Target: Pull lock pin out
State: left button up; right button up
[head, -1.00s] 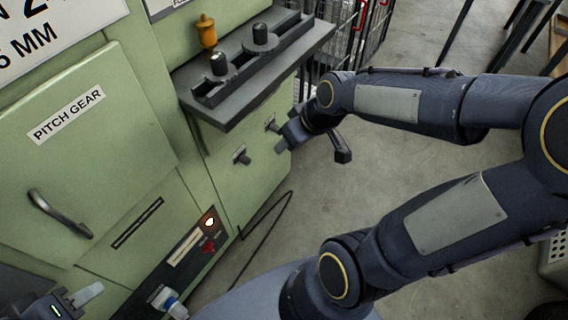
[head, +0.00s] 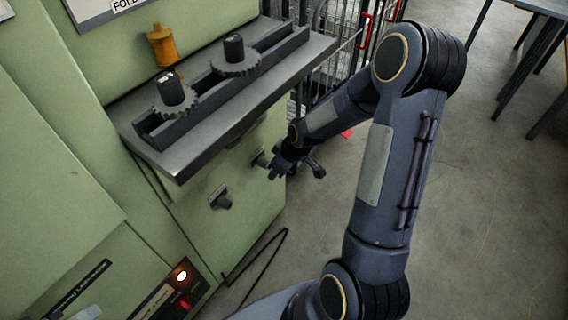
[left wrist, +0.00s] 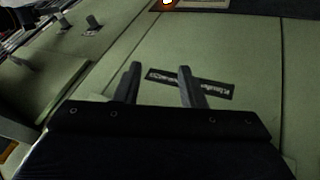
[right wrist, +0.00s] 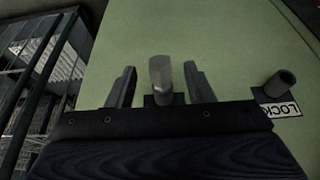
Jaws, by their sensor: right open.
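Two dark pins stick out of the green machine's side face below the shelf. The nearer pin (head: 222,200) also shows in the right wrist view (right wrist: 281,83), beside a label reading LOCK, partly cut off. The farther pin (head: 259,158) is at my right gripper (head: 276,168). In the right wrist view this pin (right wrist: 160,78) stands between the two fingers of my right gripper (right wrist: 158,85), which are open with a gap on each side. My left gripper (left wrist: 157,85) is open and empty, facing a green panel with a dark label.
A grey shelf (head: 180,160) with two gears (head: 236,60) juts out above the pins. An orange-yellow bottle-like item (head: 162,45) stands behind. A wire cage (right wrist: 45,65) is close beside my right gripper. A black cable (head: 262,258) lies on the floor.

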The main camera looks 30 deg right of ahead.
jog(key=shift+w+f, duration=0.2)
jog(key=shift+f, duration=0.2)
grip_shut()
jog(key=shift+s, duration=0.2)
jog(key=shift+s+d, duration=0.3)
jog(key=shift+s, duration=0.4)
jog(key=shift+s, duration=0.1)
jog(key=shift+s+d+b, duration=0.1)
jog(key=shift+s+d, duration=0.2)
jog(key=shift+s, duration=0.4)
jog(key=shift+s+d+b, duration=0.15)
jog(key=shift+s+d, duration=0.15)
jog(key=shift+s, duration=0.35)
jog(key=shift+s+d+b, duration=0.1)
jog(key=shift+s+d, duration=0.2)
jog(key=shift+s, duration=0.4)
jog(key=shift+s, duration=0.1)
